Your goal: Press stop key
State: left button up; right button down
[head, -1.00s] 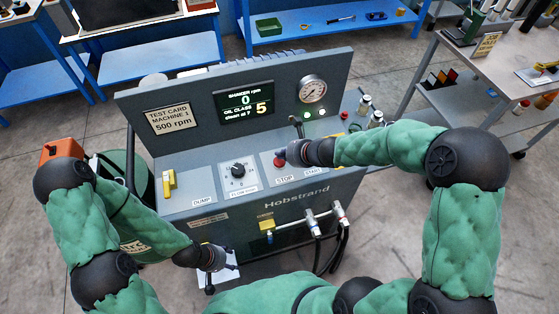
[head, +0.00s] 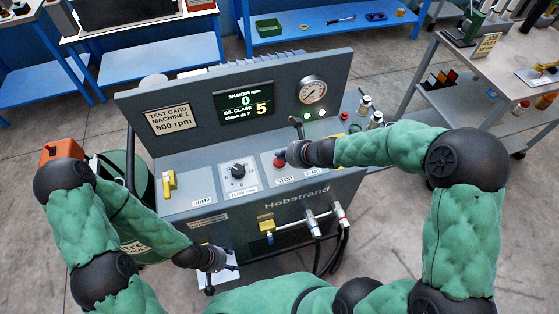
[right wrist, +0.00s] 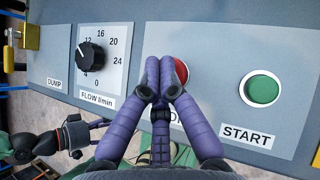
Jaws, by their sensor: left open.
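The red stop key (head: 280,163) sits on the console's sloped panel above the STOP label. In the right wrist view the red key (right wrist: 180,73) is partly hidden behind my fingers. My right gripper (right wrist: 160,72) has its two purple fingers together with nothing between them. Its tips are over the left part of the key; I cannot tell whether they touch it. In the head view my right gripper (head: 284,156) reaches the key from the right. My left gripper (head: 221,272) is open, low in front of the console, beside a white sheet.
The green START button (right wrist: 262,90) is right of the stop key. The flow knob (head: 238,171) and yellow dump handle (head: 169,183) are to its left. The display (head: 244,105) reads shaker rpm 0 and oil class 5. A black lever (head: 296,127) rises behind the key.

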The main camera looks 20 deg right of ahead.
aim_at(282, 162)
jog(key=shift+f+b, duration=0.4)
jog(key=shift+b, duration=0.1)
jog(key=shift+f+b, duration=0.45)
dwell(0.7)
jog(key=shift+r, duration=0.15)
jog(key=shift+r+p, duration=0.7)
jog(key=shift+p, duration=0.1)
notch_tip(282, 162, up, 5)
jog(key=p, duration=0.4)
jog(key=shift+r+p, duration=0.1)
jog(key=shift+p, duration=0.2)
